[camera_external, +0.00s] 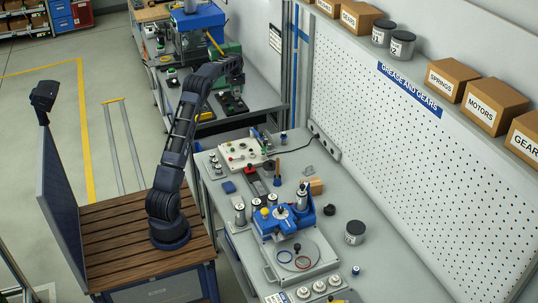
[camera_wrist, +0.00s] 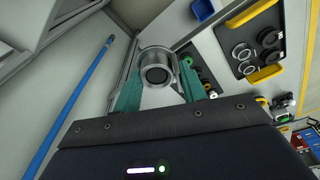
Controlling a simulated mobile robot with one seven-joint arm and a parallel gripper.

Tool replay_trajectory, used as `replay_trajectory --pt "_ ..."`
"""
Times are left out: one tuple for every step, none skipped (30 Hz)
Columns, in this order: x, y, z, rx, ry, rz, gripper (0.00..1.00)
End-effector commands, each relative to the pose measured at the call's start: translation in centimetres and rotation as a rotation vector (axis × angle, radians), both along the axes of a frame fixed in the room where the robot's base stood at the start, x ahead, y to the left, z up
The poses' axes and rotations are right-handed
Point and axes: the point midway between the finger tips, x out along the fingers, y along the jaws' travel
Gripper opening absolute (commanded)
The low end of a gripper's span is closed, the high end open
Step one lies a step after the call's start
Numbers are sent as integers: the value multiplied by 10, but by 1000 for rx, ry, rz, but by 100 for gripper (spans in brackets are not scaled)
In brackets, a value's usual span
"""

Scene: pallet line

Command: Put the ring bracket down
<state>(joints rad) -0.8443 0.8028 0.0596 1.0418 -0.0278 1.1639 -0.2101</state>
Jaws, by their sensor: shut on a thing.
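The ring bracket (camera_wrist: 157,57) is a silver metal ring seen in the wrist view between the two teal fingers of my gripper (camera_wrist: 156,88). My gripper is shut on it. A dark round spot shows inside the ring. In the external view my arm reaches to the far bench, and my gripper (camera_external: 236,72) is high near its right side, above a dark tray (camera_external: 232,106). The ring bracket is too small to make out there. I cannot tell how far it is above the bench.
In the wrist view a dark tray with yellow handles (camera_wrist: 279,50) holds black and pale rings. A blue bar (camera_wrist: 75,100) runs along the left. The near bench (camera_external: 390,255) carries a blue machine (camera_external: 280,218) and several small parts. A white pegboard (camera_external: 400,140) stands behind it.

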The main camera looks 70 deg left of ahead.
Motion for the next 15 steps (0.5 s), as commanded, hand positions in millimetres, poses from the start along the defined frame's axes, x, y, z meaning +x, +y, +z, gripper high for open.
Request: replay_trajectory --pt "14 -21 3 0 -2 -49 15" --pt "21 -32 3 -1 -2 -78 15" --pt "30 -48 4 -2 -3 -116 15" --pt "37 -59 5 -2 -3 -144 15" --pt "44 -71 4 -3 -4 -173 15" --pt "51 -86 6 -3 -4 -211 15" --pt "57 -99 6 -3 -4 -240 15" --pt "63 -110 6 -4 -4 -268 15" --pt "70 -126 7 -3 -5 -307 15" --pt "75 -138 7 -3 -5 -335 15" --pt "80 -150 7 -3 -5 -364 15" --pt "86 -168 8 -4 -6 -403 15" --pt "90 -180 8 -3 -6 -432 15" --pt "95 -192 8 -3 -7 -460 15" --pt "100 -209 9 -2 -7 -499 15"
